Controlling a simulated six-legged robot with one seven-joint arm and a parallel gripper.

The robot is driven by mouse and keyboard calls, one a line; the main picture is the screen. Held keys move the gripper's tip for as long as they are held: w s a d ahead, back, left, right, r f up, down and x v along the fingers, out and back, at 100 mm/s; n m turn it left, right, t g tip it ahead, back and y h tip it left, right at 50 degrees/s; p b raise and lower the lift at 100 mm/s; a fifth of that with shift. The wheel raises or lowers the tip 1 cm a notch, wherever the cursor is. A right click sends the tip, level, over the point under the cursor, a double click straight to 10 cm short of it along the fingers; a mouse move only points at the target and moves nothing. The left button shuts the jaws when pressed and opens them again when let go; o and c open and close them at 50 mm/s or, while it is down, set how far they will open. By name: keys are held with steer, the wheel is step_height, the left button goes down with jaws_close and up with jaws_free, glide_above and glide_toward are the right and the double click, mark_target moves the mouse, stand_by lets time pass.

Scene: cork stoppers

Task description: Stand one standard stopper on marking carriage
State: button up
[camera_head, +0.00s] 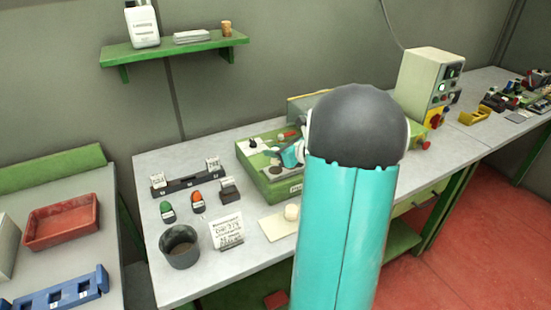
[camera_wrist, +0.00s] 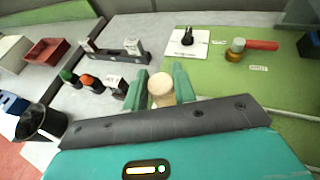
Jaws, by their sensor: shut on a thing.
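A pale cork stopper (camera_wrist: 161,93) is between the two green fingers of my gripper (camera_wrist: 161,86) in the wrist view, its round end facing the camera. The gripper is shut on it. In the head view my gripper (camera_head: 291,156) is over the green machine (camera_head: 283,188), partly hidden by my arm, and the stopper cannot be made out. The green machine top also shows in the wrist view (camera_wrist: 225,78), beyond and right of the fingers. I cannot tell which part is the marking carriage, or whether the stopper touches anything below.
A brass-based knob (camera_wrist: 236,52) with a red handle and a white plate (camera_wrist: 183,43) with a black knob sit on the machine. A dark rack (camera_head: 188,184), green and orange items, a dark cup (camera_head: 180,247) and a sign (camera_head: 227,232) stand left. A control box (camera_head: 428,85) stands behind.

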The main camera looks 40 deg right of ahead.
steer(key=shift+f, duration=1.45)
steer(key=shift+f, duration=0.1)
steer(key=o, duration=0.9)
